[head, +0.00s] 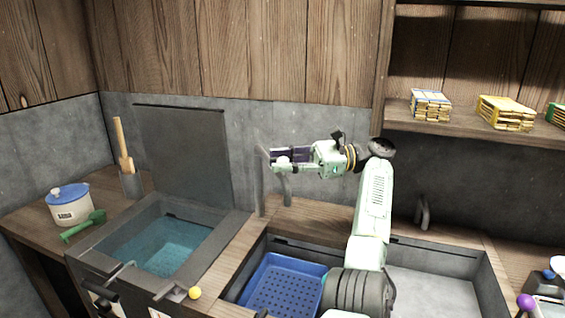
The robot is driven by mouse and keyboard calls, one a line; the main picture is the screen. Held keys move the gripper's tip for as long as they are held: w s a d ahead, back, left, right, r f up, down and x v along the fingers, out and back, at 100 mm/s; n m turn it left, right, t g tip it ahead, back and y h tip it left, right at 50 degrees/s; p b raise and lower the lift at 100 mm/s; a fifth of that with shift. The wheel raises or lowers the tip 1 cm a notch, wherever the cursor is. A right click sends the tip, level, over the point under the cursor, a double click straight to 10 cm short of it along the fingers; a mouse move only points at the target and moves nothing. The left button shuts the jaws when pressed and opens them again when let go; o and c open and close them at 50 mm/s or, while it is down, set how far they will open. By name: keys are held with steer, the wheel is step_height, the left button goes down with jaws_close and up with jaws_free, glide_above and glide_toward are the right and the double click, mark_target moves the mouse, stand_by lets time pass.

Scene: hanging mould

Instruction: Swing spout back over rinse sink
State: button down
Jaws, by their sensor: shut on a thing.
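The grey spout (261,180) stands on the wooden counter behind the gap between the water vat and the sink. Its upright parts show to the left of and below my gripper (278,157). My gripper reaches in from the right, level, and is shut on the upper part of the spout. The dark fingers and a small pale piece between them hide the exact contact. The sink (437,290) is a grey basin at the lower right, partly hidden by my arm. A blue perforated tray (283,287) sits in its left part.
The vat (165,245) of teal water stands left with its lid (185,150) raised. A lidded white pot (70,205), green scoop (84,226) and yellow ball (195,293) are nearby. A shelf (470,127) overhangs the right. A small grey tap (423,212) stands behind the sink.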

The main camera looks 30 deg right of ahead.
steer(key=c, duration=1.3)
jaws_free()
steer(key=shift+c, duration=0.2)
steer(key=shift+a, duration=0.1)
